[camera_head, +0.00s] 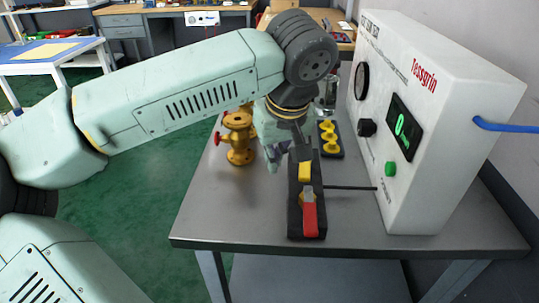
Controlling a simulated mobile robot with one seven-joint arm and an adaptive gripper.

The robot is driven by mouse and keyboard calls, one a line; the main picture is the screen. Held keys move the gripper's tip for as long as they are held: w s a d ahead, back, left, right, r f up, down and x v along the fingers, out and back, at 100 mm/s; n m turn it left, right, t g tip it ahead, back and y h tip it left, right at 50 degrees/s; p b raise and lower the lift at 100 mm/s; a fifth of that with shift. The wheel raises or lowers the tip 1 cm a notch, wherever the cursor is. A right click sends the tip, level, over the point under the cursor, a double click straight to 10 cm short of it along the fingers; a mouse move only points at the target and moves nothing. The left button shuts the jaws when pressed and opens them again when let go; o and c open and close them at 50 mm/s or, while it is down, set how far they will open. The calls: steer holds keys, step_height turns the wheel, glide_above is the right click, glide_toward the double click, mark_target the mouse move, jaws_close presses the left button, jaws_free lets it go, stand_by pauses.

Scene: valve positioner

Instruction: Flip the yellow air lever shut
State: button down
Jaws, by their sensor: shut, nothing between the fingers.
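The yellow air lever (304,171) sits near the far end of a black block (293,220) on the grey table. A red lever (309,218) lies along the near half of the same block, with a bit of yellow at its far end. My gripper (273,164) is shut and empty, pointing down just left of the block's far end, close to the yellow lever. I cannot tell whether it touches the lever or block. My wrist hides part of the area behind the block.
A white test box (430,120) with a green display (403,127) stands to the right, and a thin dark rod (350,188) runs from it to the block. A brass valve (239,140) stands left of my gripper. A black tray (335,153) holds yellow parts behind. The front table area is clear.

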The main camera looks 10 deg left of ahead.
step_height(320, 180, up, 10)
steer(key=d, duration=0.3)
steer(key=shift+f, duration=0.25)
